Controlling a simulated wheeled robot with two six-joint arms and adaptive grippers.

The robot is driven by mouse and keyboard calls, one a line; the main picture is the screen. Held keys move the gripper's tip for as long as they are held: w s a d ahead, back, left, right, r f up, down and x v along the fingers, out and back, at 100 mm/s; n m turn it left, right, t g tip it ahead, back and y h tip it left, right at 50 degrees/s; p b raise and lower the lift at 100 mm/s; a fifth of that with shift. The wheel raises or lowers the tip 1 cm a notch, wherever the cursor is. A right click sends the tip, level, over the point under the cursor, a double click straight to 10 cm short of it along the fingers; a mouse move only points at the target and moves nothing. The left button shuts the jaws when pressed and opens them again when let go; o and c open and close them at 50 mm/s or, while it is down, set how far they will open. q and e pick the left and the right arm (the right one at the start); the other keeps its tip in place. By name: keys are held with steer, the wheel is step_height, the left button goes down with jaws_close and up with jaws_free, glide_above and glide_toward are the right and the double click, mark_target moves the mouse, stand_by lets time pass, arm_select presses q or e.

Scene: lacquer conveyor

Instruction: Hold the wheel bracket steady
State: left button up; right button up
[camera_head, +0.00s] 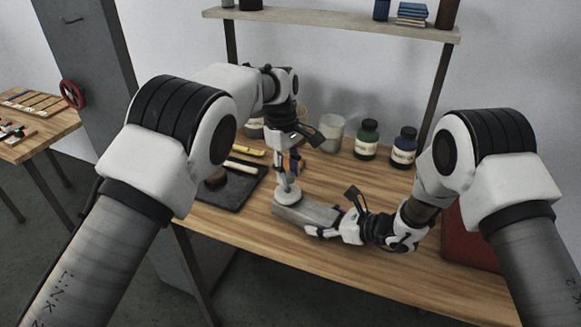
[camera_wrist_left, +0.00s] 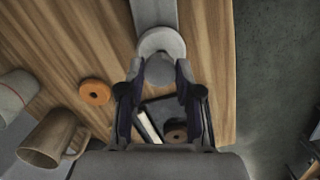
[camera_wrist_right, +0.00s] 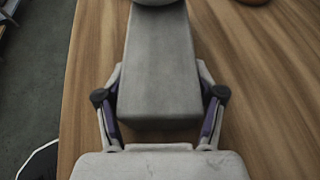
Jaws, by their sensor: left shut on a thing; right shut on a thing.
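The wheel bracket, a long grey block (camera_head: 318,215), lies on the wooden table, with a round pale disc (camera_head: 288,194) at its left end. My left gripper (camera_head: 287,178) points down over that end and is shut on a pale knob (camera_wrist_left: 160,70) standing on the disc (camera_wrist_left: 160,38). My right gripper (camera_head: 345,224) lies low over the table at the block's other end. In the right wrist view, its fingers are on both sides of the grey block (camera_wrist_right: 160,75), shut on it. The disc shows only partly at the top there.
A black tray (camera_head: 232,195) with tools lies left of the bracket. An orange ring (camera_wrist_left: 96,92) lies near the disc. A red case (camera_head: 462,238) is at the right. The table's front edge is close.

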mark_target(288, 186)
arm_select(q)
steer(key=shift+f, duration=0.15)
steer(key=shift+f, duration=0.8)
steer(key=shift+f, duration=0.55)
stand_by(0.3)
steer(key=m, duration=0.6)
steer(key=shift+m+g+y, duration=0.3)
steer(key=shift+m, duration=0.1)
steer(key=m, duration=0.6)
steer(key=shift+d+m+y, duration=0.15)
steer(key=shift+m+y, duration=0.15)
steer(key=shift+y, duration=0.1)
steer(key=m, duration=0.6)
steer(key=shift+s+d+y, duration=0.1)
steer(key=shift+y, duration=0.2)
steer(key=m+t, duration=0.1)
steer(key=m, duration=0.4)
steer(key=shift+m, duration=0.4)
steer(key=m, duration=0.3)
steer(key=shift+s+f+m, duration=0.1)
steer(key=shift+m, duration=0.2)
